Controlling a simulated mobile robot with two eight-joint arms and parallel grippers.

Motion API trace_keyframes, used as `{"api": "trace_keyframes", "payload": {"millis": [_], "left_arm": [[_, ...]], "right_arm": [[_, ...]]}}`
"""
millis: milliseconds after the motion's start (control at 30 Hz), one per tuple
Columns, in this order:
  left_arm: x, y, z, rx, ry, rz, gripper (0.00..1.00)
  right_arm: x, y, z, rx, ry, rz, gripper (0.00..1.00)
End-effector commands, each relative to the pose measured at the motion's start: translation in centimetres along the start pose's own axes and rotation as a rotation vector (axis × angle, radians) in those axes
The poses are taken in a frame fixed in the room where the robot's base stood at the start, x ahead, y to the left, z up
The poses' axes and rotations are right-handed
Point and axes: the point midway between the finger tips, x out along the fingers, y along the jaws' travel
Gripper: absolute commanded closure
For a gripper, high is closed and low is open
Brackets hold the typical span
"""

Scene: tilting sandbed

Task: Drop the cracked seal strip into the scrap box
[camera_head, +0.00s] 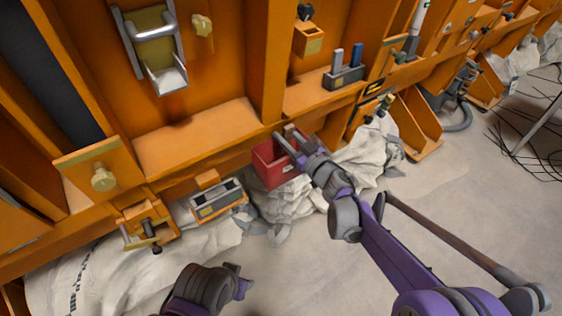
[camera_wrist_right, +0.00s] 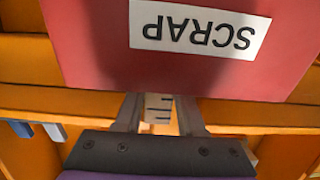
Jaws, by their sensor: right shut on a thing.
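The scrap box (camera_head: 270,166) is red and open-topped, low against the orange frame. Its white SCRAP label shows upside down in the right wrist view, on the box's red wall (camera_wrist_right: 90,60). My right gripper (camera_head: 284,138) is over the box's opening in the head view. It is shut on a small pale piece with dark marks, which I take for the cracked seal strip (camera_wrist_right: 158,108). Only a short part shows between the fingers; any crack cannot be made out. My left gripper (camera_head: 243,284) is low in the picture, away from the box, its jaws unclear.
A grey and orange tray (camera_head: 219,204) stands left of the scrap box. White sandbags (camera_head: 285,200) lie around and below the box. The orange frame's ledge (camera_head: 195,138) runs behind it. A dark holder (camera_head: 343,80) with upright blue and grey pieces sits higher right. Sandy floor is open below.

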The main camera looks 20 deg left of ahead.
Motion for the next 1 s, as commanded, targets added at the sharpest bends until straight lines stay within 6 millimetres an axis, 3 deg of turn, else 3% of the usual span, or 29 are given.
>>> {"api": "trace_keyframes", "payload": {"millis": [267,300,467,800,1000], "left_arm": [[0.0,0.0,0.0,0.000,0.000,0.000,0.50],[0.0,0.0,0.0,0.000,0.000,0.000,0.50],[0.0,0.0,0.0,0.000,0.000,0.000,0.50],[-0.1,0.0,0.0,0.000,0.000,0.000,0.50],[-0.4,0.0,-0.1,0.000,0.001,0.000,0.50]], "right_arm": [[-0.1,0.1,0.0,0.001,0.002,0.002,1.00],[-0.1,0.1,0.0,0.001,0.002,0.003,0.55],[-0.2,0.1,0.0,0.001,0.002,0.003,0.27],[-0.5,0.2,-0.1,0.000,0.002,0.004,0.27],[-3.5,0.2,-0.1,0.000,0.002,0.006,0.27]]}}
